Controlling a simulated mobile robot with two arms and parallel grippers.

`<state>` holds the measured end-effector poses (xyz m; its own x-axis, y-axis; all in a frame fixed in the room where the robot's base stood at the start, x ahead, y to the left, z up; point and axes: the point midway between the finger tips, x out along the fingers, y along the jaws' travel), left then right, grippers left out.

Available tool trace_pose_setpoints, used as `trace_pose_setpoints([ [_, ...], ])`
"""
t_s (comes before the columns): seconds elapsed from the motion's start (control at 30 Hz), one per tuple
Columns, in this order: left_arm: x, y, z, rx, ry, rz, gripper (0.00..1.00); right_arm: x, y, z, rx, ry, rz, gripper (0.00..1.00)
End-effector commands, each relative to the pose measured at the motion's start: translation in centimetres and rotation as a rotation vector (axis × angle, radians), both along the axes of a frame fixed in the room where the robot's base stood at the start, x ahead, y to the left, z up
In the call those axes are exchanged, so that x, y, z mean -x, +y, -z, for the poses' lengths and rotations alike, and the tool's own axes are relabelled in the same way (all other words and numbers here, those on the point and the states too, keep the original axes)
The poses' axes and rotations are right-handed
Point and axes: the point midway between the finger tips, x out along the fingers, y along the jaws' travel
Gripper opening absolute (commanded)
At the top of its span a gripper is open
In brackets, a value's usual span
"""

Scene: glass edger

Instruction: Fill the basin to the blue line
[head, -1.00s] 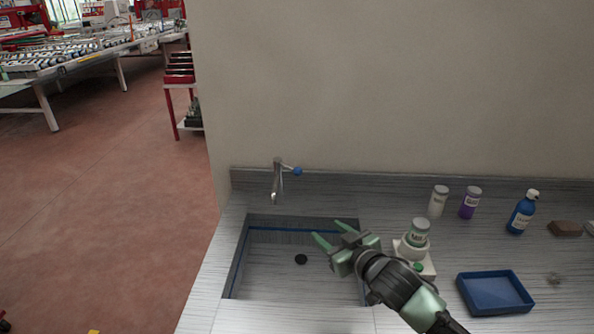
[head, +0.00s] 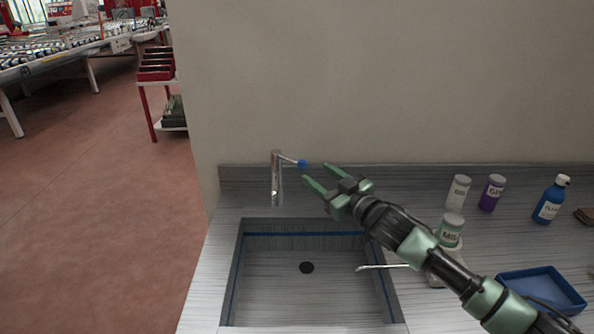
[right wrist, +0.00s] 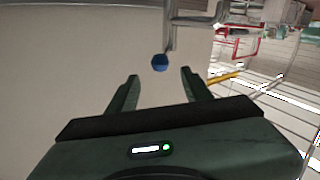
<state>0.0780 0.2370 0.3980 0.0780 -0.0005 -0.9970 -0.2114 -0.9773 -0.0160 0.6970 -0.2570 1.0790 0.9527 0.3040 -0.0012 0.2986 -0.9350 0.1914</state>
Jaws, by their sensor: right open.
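The grey sink basin (head: 240,285) is set in the counter, with a blue line (head: 300,234) around its inner walls and a dark round drain (head: 307,267) in its floor. No water shows in it. The metal faucet (head: 276,180) stands behind the basin, its lever ending in a blue knob (head: 302,164). My right gripper (head: 315,182) is open and empty, its fingertips just below and right of the knob. In the right wrist view, the blue knob (right wrist: 160,63) lies ahead, between and beyond the open fingers. My left gripper is not in view.
On the counter to the right are a white bottle (head: 458,192), a purple bottle (head: 492,193), a blue bottle (head: 551,200), a green-labelled jar (head: 450,230) and a blue tray (head: 572,284). A wall rises behind. Open floor lies left.

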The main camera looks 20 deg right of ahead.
Motion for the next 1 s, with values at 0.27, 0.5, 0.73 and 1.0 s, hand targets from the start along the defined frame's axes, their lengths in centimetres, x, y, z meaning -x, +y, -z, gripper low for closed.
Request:
trace_pose_setpoints([
  [0.27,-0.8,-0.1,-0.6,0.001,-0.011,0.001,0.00,-3.0,0.9,0.0,-0.001,-0.002,0.001,0.50],
  [0.5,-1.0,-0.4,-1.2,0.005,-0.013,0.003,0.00,-6.2,2.0,0.1,-0.002,-0.002,0.000,0.50],
  [0.73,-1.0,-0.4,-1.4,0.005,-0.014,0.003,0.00,-7.4,2.4,0.3,0.000,0.000,0.000,0.50],
  [1.0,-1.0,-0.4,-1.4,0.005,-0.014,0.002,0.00,-7.4,2.4,0.4,0.000,0.000,0.000,0.41],
])
